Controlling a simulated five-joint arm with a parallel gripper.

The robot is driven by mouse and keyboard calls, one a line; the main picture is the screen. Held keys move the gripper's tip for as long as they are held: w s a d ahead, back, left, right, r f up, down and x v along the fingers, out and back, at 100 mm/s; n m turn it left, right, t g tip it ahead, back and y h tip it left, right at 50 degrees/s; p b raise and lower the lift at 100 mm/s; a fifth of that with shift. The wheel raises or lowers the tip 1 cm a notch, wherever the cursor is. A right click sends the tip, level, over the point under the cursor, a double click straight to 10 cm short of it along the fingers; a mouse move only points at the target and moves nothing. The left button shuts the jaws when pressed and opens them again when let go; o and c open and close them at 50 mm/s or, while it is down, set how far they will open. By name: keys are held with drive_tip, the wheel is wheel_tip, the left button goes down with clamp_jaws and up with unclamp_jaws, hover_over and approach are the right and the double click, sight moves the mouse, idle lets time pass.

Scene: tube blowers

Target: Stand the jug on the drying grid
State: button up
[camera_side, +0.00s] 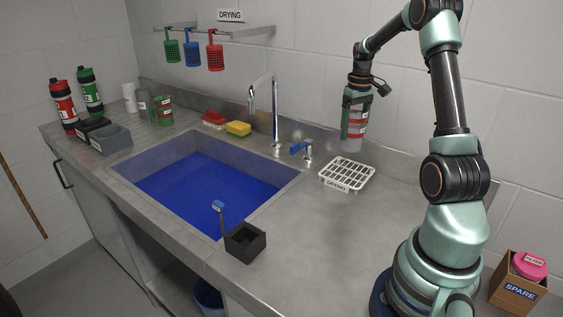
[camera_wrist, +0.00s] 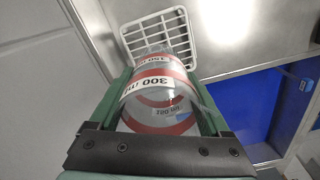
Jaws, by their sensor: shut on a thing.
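The jug (camera_side: 355,132) is clear with red and white bands. My gripper (camera_side: 356,108) is shut on it and holds it upright in the air, above the counter at the back wall. In the wrist view the jug (camera_wrist: 160,90) sits between the two green fingers, with "300 ml" on its band. The white drying grid (camera_side: 347,174) lies flat on the counter, labelled DRYING, below the jug and apart from it. In the wrist view the grid (camera_wrist: 192,22) shows past the jug's far end, partly hidden by it.
The sink (camera_side: 205,185) with a blue basin lies left of the grid. A tap (camera_side: 275,110) and a blue-handled valve (camera_side: 303,149) stand behind it. A black box (camera_side: 245,243) sits at the counter's front. The counter in front of the grid is clear.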

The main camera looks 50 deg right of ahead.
wheel_tip(320, 180, down, 8)
drive_tip(key=shift+f, duration=0.15)
idle(0.3)
drive_tip(key=shift+f, duration=0.2)
drive_tip(key=o, duration=1.5)
drive_tip(key=shift+r, duration=0.15)
